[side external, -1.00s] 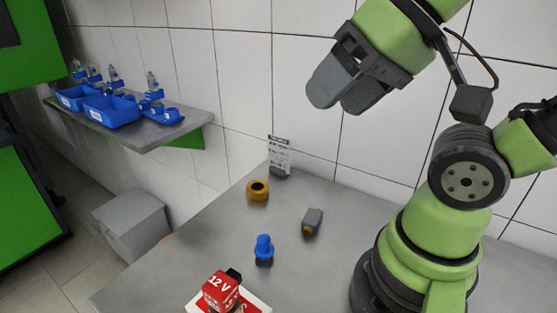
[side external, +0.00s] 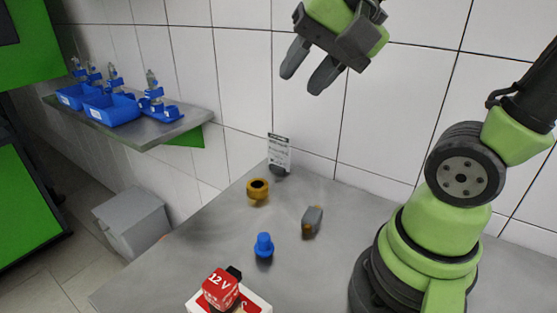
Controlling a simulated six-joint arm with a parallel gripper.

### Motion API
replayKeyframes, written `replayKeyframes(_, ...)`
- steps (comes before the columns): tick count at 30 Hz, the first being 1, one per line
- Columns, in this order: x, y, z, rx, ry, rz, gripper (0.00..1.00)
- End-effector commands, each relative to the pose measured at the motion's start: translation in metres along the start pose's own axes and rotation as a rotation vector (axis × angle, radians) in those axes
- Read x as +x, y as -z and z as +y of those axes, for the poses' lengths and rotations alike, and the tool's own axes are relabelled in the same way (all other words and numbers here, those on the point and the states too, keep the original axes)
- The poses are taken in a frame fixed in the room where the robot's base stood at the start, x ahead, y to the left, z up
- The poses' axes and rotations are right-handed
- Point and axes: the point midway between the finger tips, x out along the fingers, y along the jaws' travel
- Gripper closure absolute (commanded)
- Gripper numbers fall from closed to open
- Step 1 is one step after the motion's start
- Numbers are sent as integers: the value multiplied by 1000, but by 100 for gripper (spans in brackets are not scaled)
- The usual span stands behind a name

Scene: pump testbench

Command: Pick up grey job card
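The job card (side external: 279,151) is a pale grey-white sheet with dark print. It stands upright in a small dark holder near the back corner of the metal table, close to the tiled wall. My gripper (side external: 303,82) is above the card and a little to its right in the picture, well clear of it. Its two grey fingers point down and to the left, with a clear gap and nothing between them.
On the table (side external: 180,250) are a brass-coloured ring (side external: 258,190), a grey and orange part (side external: 312,221), a blue knobbed part (side external: 264,246) and a red 12 V block (side external: 220,289). A wall shelf (side external: 160,130) holds blue bins (side external: 110,110).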

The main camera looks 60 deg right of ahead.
Motion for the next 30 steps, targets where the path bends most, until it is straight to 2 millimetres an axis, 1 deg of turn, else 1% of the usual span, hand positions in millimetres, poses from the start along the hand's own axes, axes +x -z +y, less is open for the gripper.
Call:
replayKeyframes(1, 12, 19, -4, 160, -29, 1, 66)
replayKeyframes(4, 36, 56, -8, 497, -64, 18, 66)
replayKeyframes(6, 55, 82, -5, 732, -86, 36, 66)
replayKeyframes(8, 73, 104, 2, 936, -103, 54, 66)
replayKeyframes(9, 86, 119, 8, 1072, -113, 68, 66)
replayKeyframes(11, 105, 140, 20, 1276, -126, 93, 66)
replayKeyframes(12, 118, 152, 30, 1409, -134, 109, 66)
replayKeyframes(15, 148, 179, 57, 1713, -145, 153, 66)
replayKeyframes(18, 171, 196, 83, 1949, -148, 192, 66)
replayKeyframes(21, 185, 206, 100, 2100, -148, 218, 66)
replayKeyframes(24, 193, 209, 109, 2173, -146, 232, 66)
replayKeyframes(26, 200, 210, 112, 2190, -147, 234, 66)
replayKeyframes(30, 221, 209, 117, 2193, -149, 233, 66)
